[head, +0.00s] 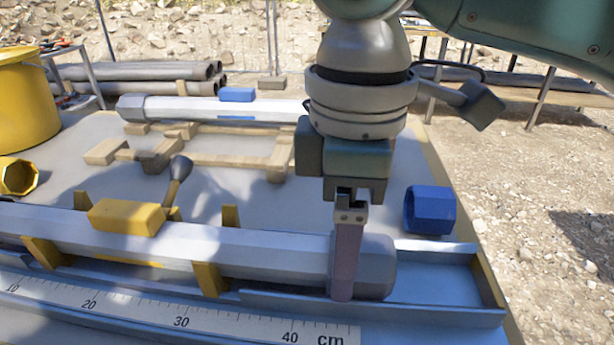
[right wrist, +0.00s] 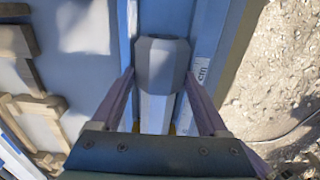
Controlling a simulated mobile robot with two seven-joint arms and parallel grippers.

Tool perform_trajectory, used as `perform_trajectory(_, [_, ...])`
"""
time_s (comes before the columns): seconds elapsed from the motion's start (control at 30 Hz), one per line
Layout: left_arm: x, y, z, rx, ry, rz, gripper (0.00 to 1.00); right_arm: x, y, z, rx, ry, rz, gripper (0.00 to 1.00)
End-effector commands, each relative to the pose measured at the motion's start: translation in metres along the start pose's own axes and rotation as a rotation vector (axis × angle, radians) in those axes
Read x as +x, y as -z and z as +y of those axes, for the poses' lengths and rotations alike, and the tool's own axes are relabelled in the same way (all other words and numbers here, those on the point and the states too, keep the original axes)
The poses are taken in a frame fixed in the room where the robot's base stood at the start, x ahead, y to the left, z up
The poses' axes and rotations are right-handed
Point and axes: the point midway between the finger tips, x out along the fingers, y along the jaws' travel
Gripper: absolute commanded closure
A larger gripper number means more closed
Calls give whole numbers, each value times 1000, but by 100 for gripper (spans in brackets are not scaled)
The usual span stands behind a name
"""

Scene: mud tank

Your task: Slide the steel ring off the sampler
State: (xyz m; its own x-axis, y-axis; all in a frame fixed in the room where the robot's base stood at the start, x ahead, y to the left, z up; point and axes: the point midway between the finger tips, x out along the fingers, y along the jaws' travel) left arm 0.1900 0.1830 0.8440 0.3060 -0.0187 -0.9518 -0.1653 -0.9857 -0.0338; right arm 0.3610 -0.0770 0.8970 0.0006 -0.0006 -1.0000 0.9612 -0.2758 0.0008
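The steel ring (head: 378,265) is a grey faceted collar on the right end of the sampler (head: 130,238), a long pale faceted tube lying in a blue trough (head: 440,285). My right gripper (head: 347,285) comes down from above, one finger in front of the ring, the other hidden behind it. In the right wrist view the ring (right wrist: 162,65) lies between the fingertips of the right gripper (right wrist: 160,72). Both tips look close against its sides, with no clear gap. The ring still surrounds the tube's end. My left gripper is not in view.
A blue ring (head: 430,210) stands behind the trough's right end. A yellow block (head: 127,216) sits by the sampler beside a dark-knobbed lever (head: 178,175). A second tube (head: 180,108) lies behind on wooden supports. A yellow bucket (head: 25,105) stands left. The trough right of the ring is empty.

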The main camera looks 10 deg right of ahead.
Motion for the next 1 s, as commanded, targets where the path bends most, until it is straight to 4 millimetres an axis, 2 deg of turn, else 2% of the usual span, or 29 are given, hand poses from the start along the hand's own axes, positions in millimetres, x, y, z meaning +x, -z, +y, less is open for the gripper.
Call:
perform_trajectory(0.07, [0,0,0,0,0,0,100,0,0,0,0,0,0,33])
perform_trajectory(0.67, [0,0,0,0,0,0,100,0,0,0,0,0,0,100])
perform_trajectory(1.0, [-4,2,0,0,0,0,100,-2,-2,0,1,0,0,100])
